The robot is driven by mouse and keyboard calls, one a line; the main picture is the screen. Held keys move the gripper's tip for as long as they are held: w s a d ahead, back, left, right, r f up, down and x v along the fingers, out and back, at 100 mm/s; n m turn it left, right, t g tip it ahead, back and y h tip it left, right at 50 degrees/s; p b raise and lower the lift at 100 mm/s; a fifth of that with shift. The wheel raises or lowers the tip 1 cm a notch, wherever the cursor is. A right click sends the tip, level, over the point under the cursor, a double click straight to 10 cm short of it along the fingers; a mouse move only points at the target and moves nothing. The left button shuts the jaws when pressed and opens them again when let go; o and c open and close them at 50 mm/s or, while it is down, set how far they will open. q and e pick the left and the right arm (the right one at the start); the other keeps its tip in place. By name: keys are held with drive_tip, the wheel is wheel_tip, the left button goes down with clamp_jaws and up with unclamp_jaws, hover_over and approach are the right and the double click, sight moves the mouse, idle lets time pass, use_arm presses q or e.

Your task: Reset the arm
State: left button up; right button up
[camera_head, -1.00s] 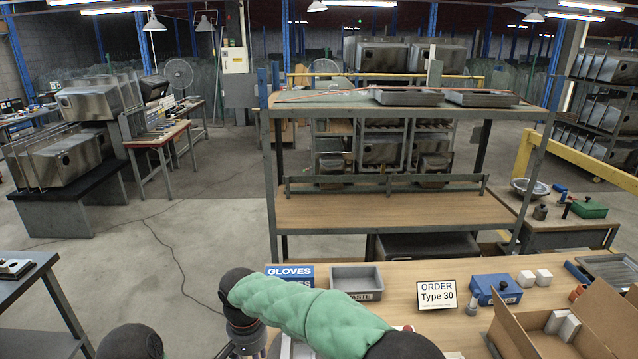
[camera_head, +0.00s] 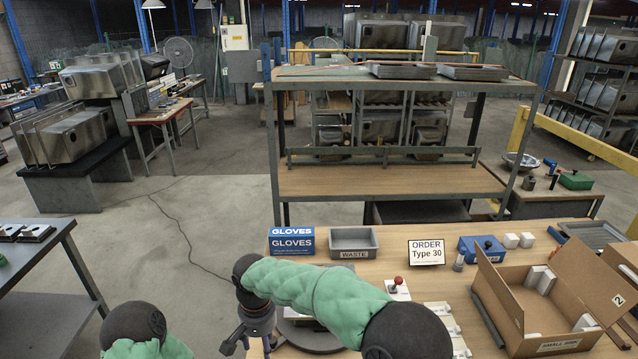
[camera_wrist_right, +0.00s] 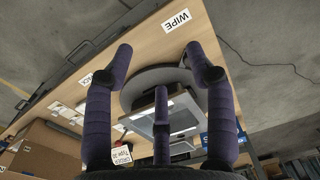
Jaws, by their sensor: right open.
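My right arm, in a green sleeve, reaches in from the lower right of the head view. Its gripper (camera_head: 248,335) points down over the left part of the bench. In the right wrist view its dark purple fingers (camera_wrist_right: 160,75) are spread wide with nothing between them. Beyond them a metal sink-like piece (camera_wrist_right: 160,120) sits on a round grey turntable (camera_wrist_right: 150,82). The turntable shows only partly behind my arm in the head view (camera_head: 310,338). Part of my left arm shows at the lower left; its gripper is out of view.
On the wooden bench (camera_head: 400,280) stand a blue gloves box (camera_head: 292,241), a grey waste bin (camera_head: 353,241), an order sign reading Type 30 (camera_head: 426,252), a red-knobbed control (camera_head: 398,287) and an open carton (camera_head: 545,300). A dark side table (camera_head: 45,265) stands left; floor between is clear.

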drive_tip(key=s+d+f+y+b, duration=0.1)
drive_tip(key=d+f, duration=0.3)
drive_tip(key=f, duration=0.4)
drive_tip(key=s+d+f+g+y+b, duration=0.1)
drive_tip(key=d+f+b, duration=0.15)
drive_tip(key=f, duration=0.55)
drive_tip(key=s+d+f+b, duration=0.1)
drive_tip(key=s+d+f, duration=0.1)
drive_tip(key=d+f, duration=0.45)
drive_tip(key=s+d+f+m+b, duration=0.1)
drive_tip(key=s+d+f+b, duration=0.1)
drive_tip(key=s+d+f, duration=0.3)
drive_tip(key=s+d+f+m+t+y+b, duration=0.1)
drive_tip(key=s+d+f, duration=0.4)
drive_tip(key=s+f, duration=0.6)
drive_tip(key=shift+s+d+f+m+t+y+b, duration=0.15)
drive_tip(key=shift+d+f+m+t+y+b, duration=0.2)
drive_tip(key=shift+f+b, duration=0.4)
